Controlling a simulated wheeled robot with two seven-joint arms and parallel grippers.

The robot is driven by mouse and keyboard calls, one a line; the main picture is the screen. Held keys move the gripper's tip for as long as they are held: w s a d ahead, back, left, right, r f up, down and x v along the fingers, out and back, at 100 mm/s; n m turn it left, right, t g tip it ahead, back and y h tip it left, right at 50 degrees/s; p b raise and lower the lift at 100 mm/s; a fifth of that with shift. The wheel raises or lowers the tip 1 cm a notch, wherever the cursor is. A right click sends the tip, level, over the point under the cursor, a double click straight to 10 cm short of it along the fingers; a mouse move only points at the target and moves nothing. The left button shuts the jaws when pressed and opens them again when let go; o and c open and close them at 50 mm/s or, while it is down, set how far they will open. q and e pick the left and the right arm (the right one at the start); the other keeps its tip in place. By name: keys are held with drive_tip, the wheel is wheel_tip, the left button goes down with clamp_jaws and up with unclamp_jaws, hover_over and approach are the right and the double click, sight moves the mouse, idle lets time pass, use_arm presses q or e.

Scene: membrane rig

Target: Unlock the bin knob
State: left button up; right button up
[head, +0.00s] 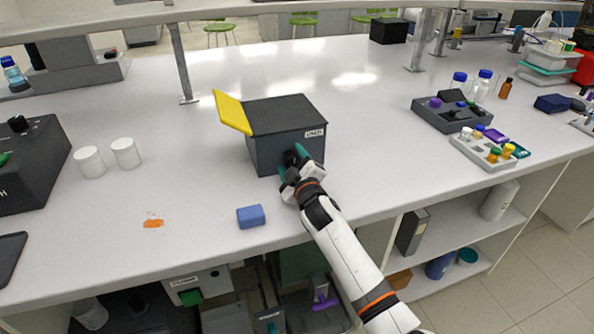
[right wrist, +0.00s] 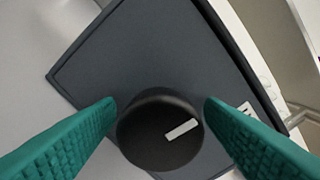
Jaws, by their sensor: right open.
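The bin (head: 275,142) is a dark grey box on the white bench, with a yellow flap (head: 232,112) tilted up at its left side and a small white label on its front. In the right wrist view, the round black knob (right wrist: 160,130) sits on the grey bin face (right wrist: 150,50) and carries a white bar mark, slanted in the picture. My right gripper (head: 297,158) is at the bin's front. Its two green fingers (right wrist: 160,108) stand open on either side of the knob; I cannot tell whether they touch it. My left gripper is not in view.
A blue block (head: 251,216) lies near the bench's front edge, beside an orange stain (head: 153,223). Two white jars (head: 126,153) stand to the left. A grey tray (head: 488,147) with coloured caps is at the right. The bench between bin and tray is clear.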

drive_tip(key=v, duration=1.2)
idle(0.3)
